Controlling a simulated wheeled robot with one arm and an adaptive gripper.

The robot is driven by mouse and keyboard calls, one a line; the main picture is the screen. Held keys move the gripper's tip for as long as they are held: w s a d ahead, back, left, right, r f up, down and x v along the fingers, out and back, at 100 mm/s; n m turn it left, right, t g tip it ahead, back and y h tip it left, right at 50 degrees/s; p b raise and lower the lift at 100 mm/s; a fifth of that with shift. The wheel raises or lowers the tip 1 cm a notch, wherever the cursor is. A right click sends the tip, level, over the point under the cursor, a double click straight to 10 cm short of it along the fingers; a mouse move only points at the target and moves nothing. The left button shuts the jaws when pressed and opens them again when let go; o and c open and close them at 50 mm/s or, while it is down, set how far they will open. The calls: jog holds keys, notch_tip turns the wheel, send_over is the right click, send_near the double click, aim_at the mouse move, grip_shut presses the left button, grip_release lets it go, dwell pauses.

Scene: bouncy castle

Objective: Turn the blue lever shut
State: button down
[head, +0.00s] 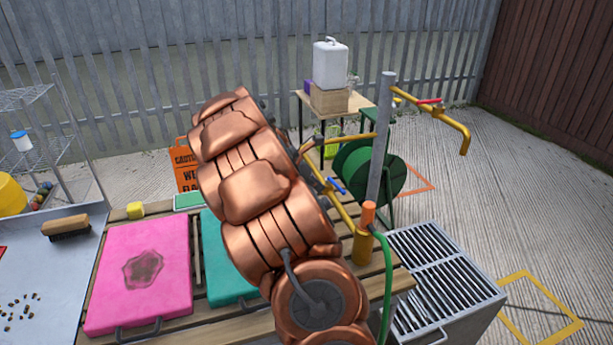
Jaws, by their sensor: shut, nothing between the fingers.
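The blue lever (337,186) is a small handle on a slanting yellow pipe (344,212), just right of my copper-coloured arm in the head view. The pipe slopes down to the right towards a yellow fitting (362,247) at the foot of a grey post (381,140). The lever's outer end shows, but the valve under it is small and partly hidden, so I cannot tell its exact setting. My arm covers the middle of the view and hides the upper left of the pipework. My gripper is not visible; it may be behind the arm.
A red lever (430,101) sits on a yellow tap (457,126) at upper right. A green hose (388,275) hangs beside the post. A pink case (140,270) and a teal case (222,260) lie on the slatted bench. A metal grate (440,275) stands right.

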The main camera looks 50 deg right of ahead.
aim_at(336, 185)
jog(key=shift+s+d+f, duration=0.15)
jog(key=shift+s+d, duration=0.15)
jog(key=shift+d, duration=0.3)
jog(key=shift+s+d+f, duration=0.15)
jog(key=shift+s+d, duration=0.15)
jog(key=shift+d, duration=0.35)
jog(key=shift+s+d+f, duration=0.15)
jog(key=shift+s+d, duration=0.15)
jog(key=shift+d, duration=0.3)
